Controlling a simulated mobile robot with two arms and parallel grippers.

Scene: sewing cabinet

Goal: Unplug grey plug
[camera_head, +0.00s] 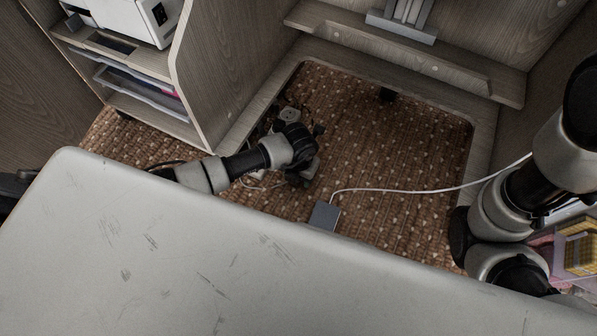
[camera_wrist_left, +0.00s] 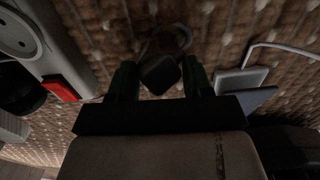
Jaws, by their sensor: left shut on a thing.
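A dark grey plug (camera_wrist_left: 160,73) sits between the fingers of my left gripper (camera_wrist_left: 159,80) in the left wrist view. The gripper is shut on it, above the carpet. The power strip (camera_wrist_left: 50,45), with a round socket and a red switch (camera_wrist_left: 60,89), lies to the left in that view. The plug appears apart from the visible part of the strip. In the head view, my left gripper (camera_head: 301,172) is low over the carpet, beside the strip (camera_head: 290,115); the plug is too dark to tell there. My right gripper is not in view; only the right arm shows.
A grey adapter box (camera_head: 323,215) with a white cable (camera_head: 420,191) lies on the carpet (camera_head: 390,150). The pale tabletop (camera_head: 200,270) hides the near floor. Cabinet shelves (camera_head: 140,90) stand left, and a wooden ledge (camera_head: 400,52) runs along the back.

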